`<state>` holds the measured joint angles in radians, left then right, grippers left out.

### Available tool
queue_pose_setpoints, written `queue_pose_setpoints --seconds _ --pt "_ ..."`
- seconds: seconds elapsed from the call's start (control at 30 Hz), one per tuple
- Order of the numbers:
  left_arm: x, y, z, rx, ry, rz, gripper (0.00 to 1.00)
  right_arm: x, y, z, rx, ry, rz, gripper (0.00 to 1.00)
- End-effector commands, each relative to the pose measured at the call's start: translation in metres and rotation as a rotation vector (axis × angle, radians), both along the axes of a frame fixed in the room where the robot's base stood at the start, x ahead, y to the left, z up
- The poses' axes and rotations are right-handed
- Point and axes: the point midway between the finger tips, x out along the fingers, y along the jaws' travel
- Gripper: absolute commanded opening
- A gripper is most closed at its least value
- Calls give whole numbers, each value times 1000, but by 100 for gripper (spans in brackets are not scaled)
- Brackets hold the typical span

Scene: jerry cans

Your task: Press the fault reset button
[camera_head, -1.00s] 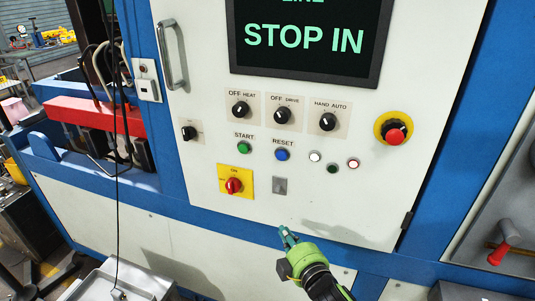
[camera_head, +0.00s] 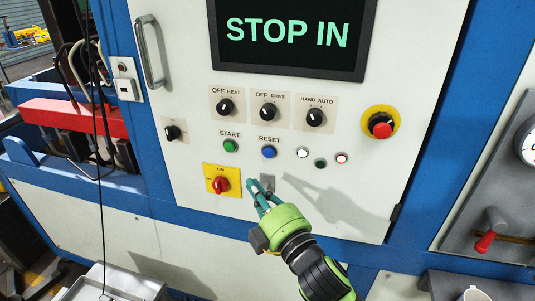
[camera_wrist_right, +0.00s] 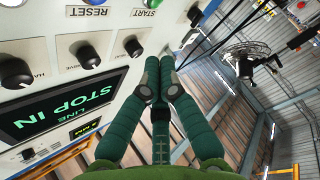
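The blue reset button (camera_head: 269,152) is on the white control panel, under the RESET label and right of the green START button (camera_head: 230,146). In the right wrist view the blue button (camera_wrist_right: 90,5) shows at the top edge, partly cut off, above its upside-down label. My right gripper (camera_head: 261,185) is in front of the panel, below the reset button and apart from it in the picture. In the right wrist view its green fingers (camera_wrist_right: 154,66) come together at the tips with nothing between them. My left gripper is not in view.
A yellow plate with a red rotary switch (camera_head: 220,184) is left of my gripper. Three dark knobs sit above the buttons. A red emergency stop (camera_head: 381,125) is at the right. The screen (camera_head: 290,35) reads STOP IN.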

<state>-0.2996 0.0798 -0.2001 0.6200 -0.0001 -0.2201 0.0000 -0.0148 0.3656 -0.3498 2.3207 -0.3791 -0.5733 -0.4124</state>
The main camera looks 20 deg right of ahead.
Motion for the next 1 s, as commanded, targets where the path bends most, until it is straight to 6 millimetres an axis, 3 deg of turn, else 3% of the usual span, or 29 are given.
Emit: queue_pose_setpoints --seconds 0.6,1.0 --pt "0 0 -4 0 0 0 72 63 -42 1 -1 -1 -1 0" --pt "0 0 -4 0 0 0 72 71 -47 0 1 1 -1 0"
